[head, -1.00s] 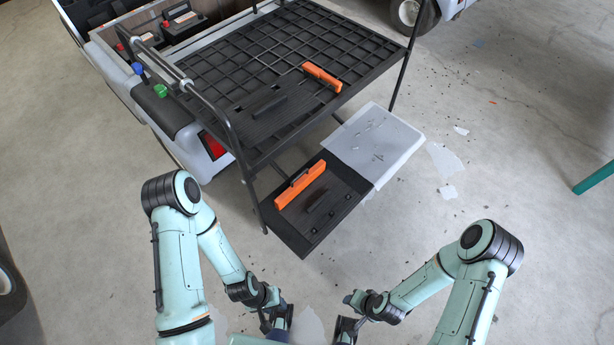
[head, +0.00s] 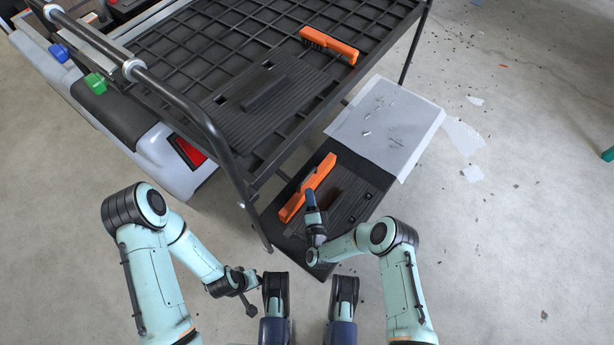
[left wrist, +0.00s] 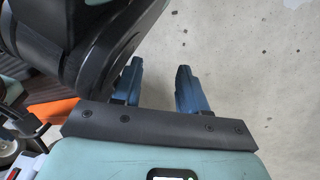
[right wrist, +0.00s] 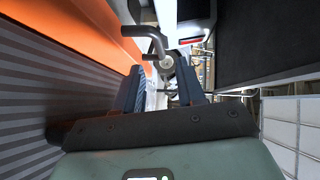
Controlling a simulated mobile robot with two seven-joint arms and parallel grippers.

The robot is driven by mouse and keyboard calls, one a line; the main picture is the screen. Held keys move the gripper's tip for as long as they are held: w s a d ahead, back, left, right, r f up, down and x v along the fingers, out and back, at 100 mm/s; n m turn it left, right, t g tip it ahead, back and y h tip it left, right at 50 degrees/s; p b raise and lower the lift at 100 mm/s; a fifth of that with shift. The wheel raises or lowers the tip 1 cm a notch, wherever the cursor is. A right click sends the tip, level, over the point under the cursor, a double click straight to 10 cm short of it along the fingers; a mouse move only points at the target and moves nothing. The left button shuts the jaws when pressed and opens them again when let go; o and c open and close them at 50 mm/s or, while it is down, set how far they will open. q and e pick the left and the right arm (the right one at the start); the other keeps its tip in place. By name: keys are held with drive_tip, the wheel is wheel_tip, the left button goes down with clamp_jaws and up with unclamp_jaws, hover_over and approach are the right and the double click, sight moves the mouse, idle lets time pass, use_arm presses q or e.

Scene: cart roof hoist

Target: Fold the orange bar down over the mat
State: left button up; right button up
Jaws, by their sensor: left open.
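An orange bar (head: 297,204) runs slantwise along the left side of the lower black tray. The dark mat (head: 352,200) lies on that tray, to the right of the bar. In the right wrist view the orange bar (right wrist: 75,38) is at upper left, above a ridged dark surface (right wrist: 30,105). My right gripper (head: 311,197) is over the tray close beside the bar; whether they touch is unclear. Its fingers (right wrist: 160,82) are apart with nothing clearly held. My left gripper (left wrist: 160,75) is open and empty above bare floor, and its fingers are hard to make out in the head view.
A second orange bar (head: 330,44) lies on the black roof rack (head: 215,40), near a ridged panel (head: 240,125). A pale board (head: 405,125) adjoins the lower tray at upper right. The rack's tube frame (head: 205,125) stands at left. Floor at right is open.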

sight(307, 176)
drive_tip(key=b+x, duration=0.3)
drive_tip(key=x, duration=0.5)
drive_tip(key=shift+f, duration=0.15)
use_arm(q)
drive_tip(key=s+f+g, duration=0.3)
drive_tip(key=s+f, duration=0.1)
drive_tip(key=s, duration=0.3)
drive_tip(key=shift+s+a+f+n, duration=0.2)
drive_tip(key=shift+a+f+n, duration=0.1)
drive_tip(key=shift+a, duration=0.15)
use_arm(e)
drive_tip(key=shift+x, duration=0.75)
clamp_jaws()
